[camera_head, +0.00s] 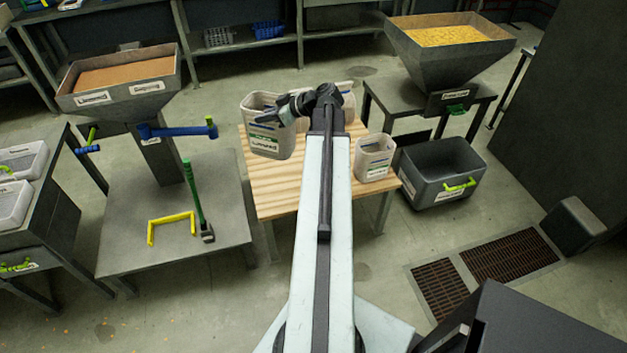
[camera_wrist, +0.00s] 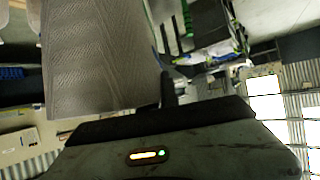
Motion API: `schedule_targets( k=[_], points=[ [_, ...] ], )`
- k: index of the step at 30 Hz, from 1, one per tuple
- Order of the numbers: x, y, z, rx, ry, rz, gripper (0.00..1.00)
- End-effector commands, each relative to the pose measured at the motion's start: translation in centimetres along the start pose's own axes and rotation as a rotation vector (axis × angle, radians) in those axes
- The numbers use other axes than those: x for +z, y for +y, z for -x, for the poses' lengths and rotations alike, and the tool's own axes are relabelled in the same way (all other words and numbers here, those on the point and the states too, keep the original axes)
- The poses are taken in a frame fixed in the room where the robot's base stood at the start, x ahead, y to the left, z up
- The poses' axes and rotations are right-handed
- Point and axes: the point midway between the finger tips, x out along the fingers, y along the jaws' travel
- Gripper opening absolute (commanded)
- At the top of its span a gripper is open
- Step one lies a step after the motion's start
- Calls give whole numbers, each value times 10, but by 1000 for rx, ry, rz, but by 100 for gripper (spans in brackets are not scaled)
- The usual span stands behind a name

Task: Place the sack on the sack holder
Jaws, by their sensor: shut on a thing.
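A beige sack (camera_head: 263,142) with a green and white label is at the far left corner of the wooden table, open end up. My gripper (camera_head: 284,112) is at its upper rim, shut on it. I cannot tell whether its base touches the table. In the wrist view the sack's woven side (camera_wrist: 100,55) fills the upper left, beside a dark finger. I cannot tell for sure which thing is the sack holder; a hopper (camera_head: 122,92) with a blue bar (camera_head: 175,131) below it stands at the left, over a grey table.
The wooden table (camera_head: 275,198) also bears a smaller sack (camera_head: 375,158) and another partly behind my arm. A dark bin (camera_head: 425,182) and a filled hopper (camera_head: 450,60) stand right.

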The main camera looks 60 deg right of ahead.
Motion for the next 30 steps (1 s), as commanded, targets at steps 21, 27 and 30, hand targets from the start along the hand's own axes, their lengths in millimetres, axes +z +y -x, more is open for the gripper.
schedule_targets(
  k=[21,27,30],
  points=[
    [218,-2,-26,75,-1,-21,0],
    [299,-4,-28,115,-1,-33,0],
    [321,-5,-26,127,-2,-37,0]
  ],
)
